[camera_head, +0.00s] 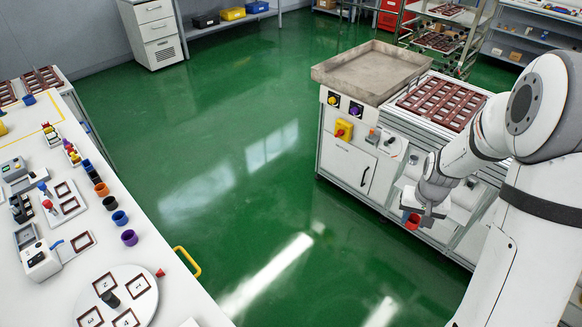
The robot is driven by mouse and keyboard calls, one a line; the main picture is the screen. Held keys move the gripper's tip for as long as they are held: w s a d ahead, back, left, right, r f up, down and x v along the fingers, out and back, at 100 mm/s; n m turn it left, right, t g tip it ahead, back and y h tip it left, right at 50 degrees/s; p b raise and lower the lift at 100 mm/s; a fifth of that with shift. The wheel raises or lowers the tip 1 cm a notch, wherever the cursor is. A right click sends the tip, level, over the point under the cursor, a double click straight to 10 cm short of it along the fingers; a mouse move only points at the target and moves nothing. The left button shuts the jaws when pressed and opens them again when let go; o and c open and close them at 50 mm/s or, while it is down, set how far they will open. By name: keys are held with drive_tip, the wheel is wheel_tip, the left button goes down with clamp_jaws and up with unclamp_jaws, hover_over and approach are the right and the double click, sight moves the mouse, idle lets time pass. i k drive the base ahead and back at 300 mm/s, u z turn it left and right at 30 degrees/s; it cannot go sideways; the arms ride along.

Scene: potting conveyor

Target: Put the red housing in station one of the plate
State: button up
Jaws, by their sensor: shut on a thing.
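My gripper (411,212), at the end of my arm on the right, is shut on the red housing (413,223), a small cup-like part. It holds it in front of the grey-white cabinet, far from the plate. The gripper covers part of the housing. The round white plate (147,304) lies on the left bench at the bottom of the picture. It bears square brown frames with numbers and a dark knob in the middle.
Orange (101,189), blue (120,218) and purple (129,237) cups stand in a row on the left bench. A small red piece (160,272) lies by the plate. A yellow handle (187,262) juts from the bench edge. Open green floor (230,170) separates bench and cabinet (345,165).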

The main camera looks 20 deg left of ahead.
sight(138, 286)
drive_tip(key=u, duration=0.05)
drive_tip(key=i, duration=2.8)
drive_tip(key=u, duration=4.75)
drive_tip(key=i, duration=1)
